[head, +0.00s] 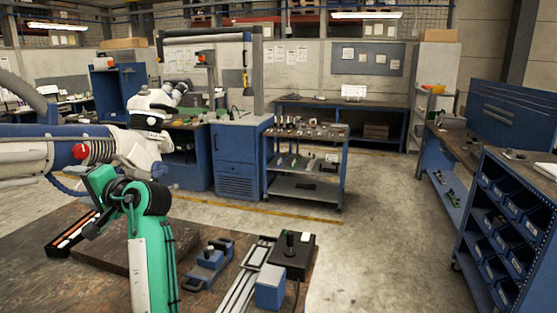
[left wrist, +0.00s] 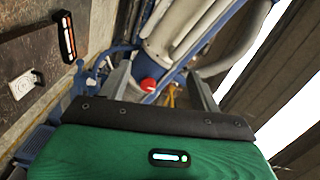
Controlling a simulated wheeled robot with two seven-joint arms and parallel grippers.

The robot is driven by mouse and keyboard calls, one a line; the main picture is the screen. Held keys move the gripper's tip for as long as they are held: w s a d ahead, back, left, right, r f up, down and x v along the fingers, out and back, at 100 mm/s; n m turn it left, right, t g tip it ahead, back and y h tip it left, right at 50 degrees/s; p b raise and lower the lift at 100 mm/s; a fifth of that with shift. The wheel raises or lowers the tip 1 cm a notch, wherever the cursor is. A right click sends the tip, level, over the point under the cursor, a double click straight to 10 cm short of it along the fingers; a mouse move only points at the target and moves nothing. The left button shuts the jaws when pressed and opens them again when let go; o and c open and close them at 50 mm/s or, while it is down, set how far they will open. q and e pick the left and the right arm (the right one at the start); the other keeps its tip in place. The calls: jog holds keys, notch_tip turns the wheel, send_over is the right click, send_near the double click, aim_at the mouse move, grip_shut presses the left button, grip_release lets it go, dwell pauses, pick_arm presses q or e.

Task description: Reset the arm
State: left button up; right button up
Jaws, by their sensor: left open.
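The microscope arm (head: 40,145) is a thick white and blue arm that comes in from the left in the head view. It carries a white microscope head (head: 150,108) and has a red knob (head: 81,151) on its side. My left gripper (head: 84,176), at the end of my green arm, is just below the knob. In the left wrist view its two grey fingers (left wrist: 160,88) stand apart, and the red knob (left wrist: 148,86) shows between them, beyond the tips. It appears not to touch the knob. My right gripper is not in view.
A workbench (head: 120,285) below holds an orange-edged tray (head: 72,233), a blue device (head: 208,265) and a dark box with a joystick (head: 291,255). A tool cart (head: 305,185) and a blue bin rack (head: 510,215) stand beyond. The floor between them is clear.

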pick_arm(q)
jog(key=s+d+f+t+h, duration=0.1)
jog(key=s+d+f+h, duration=0.2)
jog(key=f, duration=0.8)
jog(key=s+d+f+m+h, duration=0.1)
jog(key=s+d+f+h, duration=0.2)
jog(key=f, duration=0.8)
jog(key=s+d+f+t+h, duration=0.1)
jog(key=s+f+h, duration=0.3)
jog(key=f, duration=0.7)
jog(key=s+d+f+g+h, duration=0.15)
jog(key=s+d+f, duration=0.3)
jog(key=s, duration=0.45)
jog(key=s+d+f+g+h, duration=0.1)
jog(key=s+d+f+h, duration=0.2)
jog(key=s+d, duration=0.35)
jog(key=s+d+f+g+h, duration=0.2)
jog(key=s+d+f+h, duration=0.15)
jog(key=s, duration=0.65)
notch_tip(320, 180, down, 31)
jog(key=s+a+f+g, duration=0.1)
jog(key=s+a+f, duration=0.1)
jog(key=s+f, duration=0.8)
jog(key=s+a+f+g+y, duration=0.1)
jog(key=s+a+f, duration=0.1)
jog(key=s+f, duration=0.7)
jog(key=shift+s+f, duration=0.4)
jog(key=shift+f, duration=0.45)
